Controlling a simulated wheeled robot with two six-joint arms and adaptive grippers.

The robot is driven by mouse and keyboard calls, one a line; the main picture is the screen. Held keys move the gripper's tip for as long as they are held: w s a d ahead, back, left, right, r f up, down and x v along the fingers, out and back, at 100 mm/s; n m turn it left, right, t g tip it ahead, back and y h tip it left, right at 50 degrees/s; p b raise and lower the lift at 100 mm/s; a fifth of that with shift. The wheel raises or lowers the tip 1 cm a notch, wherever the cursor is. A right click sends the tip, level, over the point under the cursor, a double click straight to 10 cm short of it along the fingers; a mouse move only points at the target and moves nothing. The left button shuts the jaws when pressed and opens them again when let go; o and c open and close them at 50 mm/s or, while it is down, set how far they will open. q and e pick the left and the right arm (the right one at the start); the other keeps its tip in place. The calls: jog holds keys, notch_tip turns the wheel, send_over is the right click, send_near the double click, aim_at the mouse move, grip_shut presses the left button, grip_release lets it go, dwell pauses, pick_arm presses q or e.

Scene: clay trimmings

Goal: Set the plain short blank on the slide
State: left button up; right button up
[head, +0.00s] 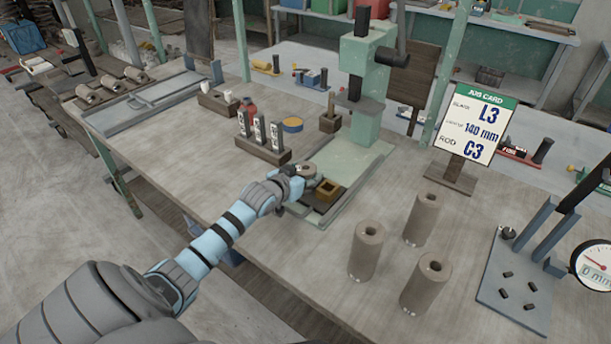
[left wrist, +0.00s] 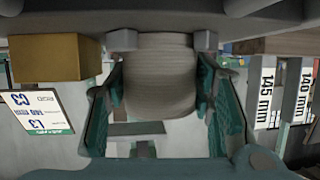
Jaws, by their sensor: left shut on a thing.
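My left gripper (head: 297,184) is shut on a grey-brown clay blank (head: 306,170), whose round top shows above the fingers. In the left wrist view the blank (left wrist: 158,80) sits between the two green finger pads; its lower part in the head view is hidden by my gripper. The gripper is at the near left side of the dark slide (head: 316,216) on the green machine's base. A brass-coloured square block (head: 328,188) is just right of the held blank. I cannot tell whether the blank touches the slide. My right gripper is not in view.
Three tall hollow blanks (head: 365,250) stand on the bench at right. The green machine column (head: 366,90) rises behind the slide. A job card (head: 473,123), a labelled gauge rack (head: 262,151) and a dial fixture (head: 515,285) stand around. The bench's front left is bare.

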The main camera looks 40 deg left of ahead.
pick_arm(q)
jog(key=shift+r, duration=0.1)
jog(key=o, duration=1.1)
jog(key=shift+s+r+p, duration=0.25)
jog(key=shift+s+p, duration=0.05)
jog(key=shift+s, duration=0.1)
jog(key=p+v, duration=0.4)
jog(key=v, duration=0.7)
jog(key=shift+s+d+f, duration=0.1)
jog(key=shift+d, duration=0.05)
